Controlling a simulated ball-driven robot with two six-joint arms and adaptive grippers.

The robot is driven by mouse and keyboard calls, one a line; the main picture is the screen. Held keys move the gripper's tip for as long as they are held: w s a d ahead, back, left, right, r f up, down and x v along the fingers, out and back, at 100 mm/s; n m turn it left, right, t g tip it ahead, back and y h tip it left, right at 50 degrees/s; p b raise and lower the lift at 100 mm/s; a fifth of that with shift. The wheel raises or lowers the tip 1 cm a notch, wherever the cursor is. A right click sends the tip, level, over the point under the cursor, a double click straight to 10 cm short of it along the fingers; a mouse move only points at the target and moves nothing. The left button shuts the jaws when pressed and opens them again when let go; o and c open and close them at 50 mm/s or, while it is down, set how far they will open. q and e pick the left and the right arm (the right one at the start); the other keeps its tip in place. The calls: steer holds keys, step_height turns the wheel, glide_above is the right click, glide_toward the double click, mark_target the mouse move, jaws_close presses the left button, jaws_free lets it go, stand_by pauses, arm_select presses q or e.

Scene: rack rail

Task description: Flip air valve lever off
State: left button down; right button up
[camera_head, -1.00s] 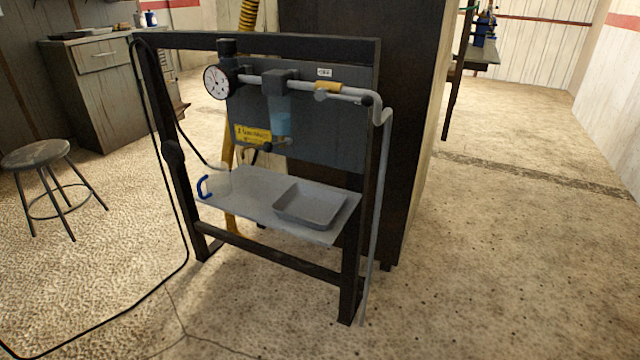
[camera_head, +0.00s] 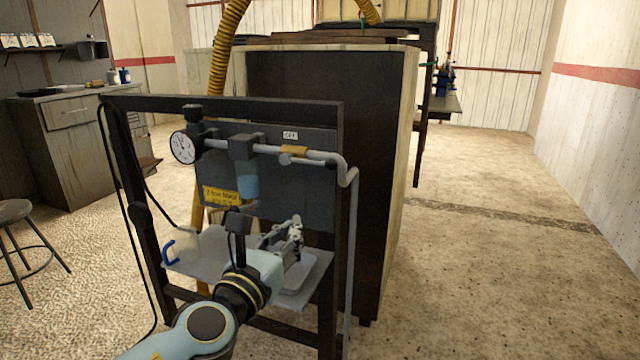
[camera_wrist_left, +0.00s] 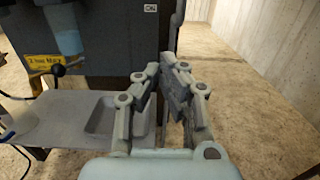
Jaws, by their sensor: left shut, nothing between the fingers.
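The orange-yellow valve part (camera_head: 293,151) sits on the grey pipe, to the right of the filter with the blue bowl (camera_head: 248,182). A short dark-tipped lever (camera_head: 332,162) seems to lie along the pipe there. Another small lever with a black ball (camera_wrist_left: 58,70) shows below the bowl in the left wrist view. My left gripper (camera_head: 295,226) is shut and empty, in front of the panel, below the valve part and over the tray side of the shelf. Its fingers (camera_wrist_left: 168,78) show in the left wrist view, touching no lever. My right gripper is not in view.
A round gauge (camera_head: 183,147) is at the pipe's left end. The dark rack frame (camera_head: 225,102) surrounds the panel. A grey tray (camera_wrist_left: 100,118) lies on the shelf (camera_wrist_left: 50,112) below. A large dark cabinet (camera_head: 375,130) stands behind. Floor to the right is clear.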

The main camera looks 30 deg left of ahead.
mark_target(308, 162)
arm_select(q)
steer(key=w+a+r+p, duration=0.2)
steer(key=w+r+p, duration=0.2)
steer(key=w, duration=0.6)
steer(key=shift+w+a+r, duration=0.2)
steer(key=shift+w+a, duration=0.05)
steer(key=shift+a, duration=0.05)
steer(key=shift+d+r+n, duration=0.1)
steer(key=shift+r+n, duration=0.05)
steer(key=shift+n, duration=0.25)
